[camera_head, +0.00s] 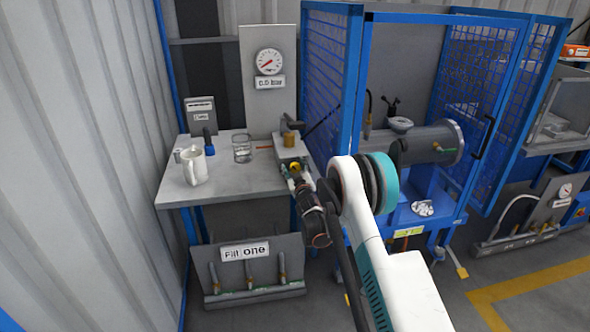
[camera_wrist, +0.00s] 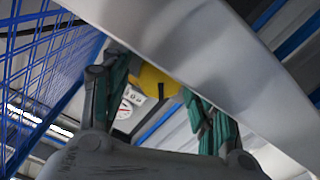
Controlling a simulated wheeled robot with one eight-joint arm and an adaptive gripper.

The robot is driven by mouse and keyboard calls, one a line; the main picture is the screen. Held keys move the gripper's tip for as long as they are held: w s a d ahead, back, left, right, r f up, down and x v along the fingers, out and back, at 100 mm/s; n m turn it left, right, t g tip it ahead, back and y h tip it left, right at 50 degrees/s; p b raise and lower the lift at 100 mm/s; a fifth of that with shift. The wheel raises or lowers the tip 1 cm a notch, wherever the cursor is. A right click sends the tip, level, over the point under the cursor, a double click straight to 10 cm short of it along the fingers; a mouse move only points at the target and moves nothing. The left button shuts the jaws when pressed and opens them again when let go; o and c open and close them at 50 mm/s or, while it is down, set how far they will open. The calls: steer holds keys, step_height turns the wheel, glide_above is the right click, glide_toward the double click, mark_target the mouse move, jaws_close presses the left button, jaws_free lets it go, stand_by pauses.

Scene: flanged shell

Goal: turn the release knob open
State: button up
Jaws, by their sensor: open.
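The release knob looks like the round yellow piece with a dark slot or bar (camera_wrist: 155,82) in the wrist view. In the head view a small yellow piece (camera_head: 296,167) shows on the front of the grey block at the bench's right end. My gripper (camera_head: 297,178) is right at that block, its tips partly hidden by the wrist. In the wrist view my gripper (camera_wrist: 160,95) is open, with one dark green finger to each side of the yellow knob. I cannot tell whether either finger touches it.
A grey bench (camera_head: 230,185) holds a white mug (camera_head: 193,167) and a clear glass (camera_head: 242,150). A pressure gauge (camera_head: 269,62) is on the panel behind. A blue mesh cage (camera_head: 330,70) with a flanged metal shell (camera_head: 425,145) stands close on the right.

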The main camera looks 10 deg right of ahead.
steer(key=s, duration=1.2)
steer(key=w+m, duration=0.2)
steer(key=w, duration=0.1)
steer(key=w+m, duration=0.2)
steer(key=w, duration=0.1)
steer(key=w+m, duration=0.2)
steer(key=w, duration=0.1)
steer(key=shift+w+d+f, duration=0.1)
steer(key=shift+w+f, duration=0.25)
steer(key=shift+f, duration=0.05)
steer(key=shift+w+r, duration=0.1)
steer(key=shift+w, duration=0.7)
